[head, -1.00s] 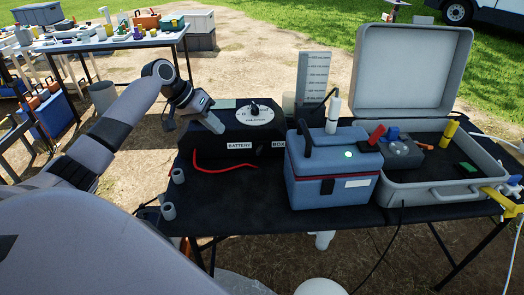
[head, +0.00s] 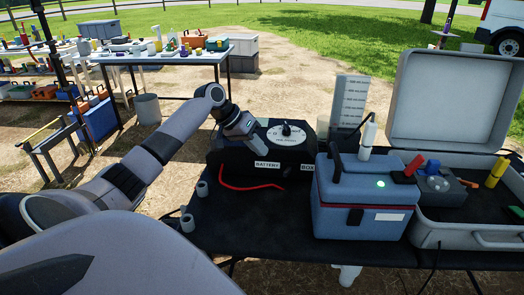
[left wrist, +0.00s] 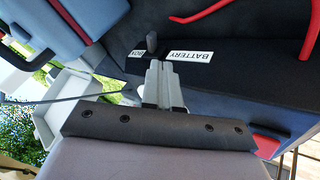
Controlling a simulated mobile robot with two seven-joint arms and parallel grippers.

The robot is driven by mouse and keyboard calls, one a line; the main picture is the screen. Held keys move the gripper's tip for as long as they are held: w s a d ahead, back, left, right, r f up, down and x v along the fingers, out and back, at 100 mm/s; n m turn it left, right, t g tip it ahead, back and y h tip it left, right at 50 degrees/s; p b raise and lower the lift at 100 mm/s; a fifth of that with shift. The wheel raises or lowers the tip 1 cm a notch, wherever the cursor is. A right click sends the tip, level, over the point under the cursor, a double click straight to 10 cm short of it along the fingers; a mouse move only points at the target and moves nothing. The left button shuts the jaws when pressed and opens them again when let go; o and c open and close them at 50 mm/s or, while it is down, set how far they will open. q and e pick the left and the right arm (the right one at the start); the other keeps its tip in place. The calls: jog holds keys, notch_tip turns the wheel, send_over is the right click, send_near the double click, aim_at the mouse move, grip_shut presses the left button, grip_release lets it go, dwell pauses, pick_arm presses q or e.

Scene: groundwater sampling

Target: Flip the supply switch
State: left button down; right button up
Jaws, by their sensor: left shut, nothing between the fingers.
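The black battery box (head: 262,177) stands on the dark table, with a BATTERY BOX label on its front. On its top is a round white dial plate (head: 296,139) with a dark switch knob (head: 287,129); its lettering is too small to read. My left gripper (head: 250,136) is shut and empty, over the box top just left of the knob. In the left wrist view, its pale fingers (left wrist: 158,72) sit together, with the dark knob (left wrist: 152,42) just beyond their tips. I cannot tell whether they touch. My right gripper is not in view.
A blue cooler (head: 360,195) with a lit green light stands right of the box. An open grey case (head: 470,238) is further right. A red cable (head: 250,186) lies at the box's front. Small grey cups (head: 187,222) stand at the table's left edge.

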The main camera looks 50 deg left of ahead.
aim_at(287, 171)
pick_arm(q)
jog(key=x, duration=0.7)
jog(key=shift+w+d+f, duration=0.15)
jog(key=shift+w+f, duration=0.1)
jog(key=shift+f, duration=0.1)
jog(key=shift+d, duration=0.1)
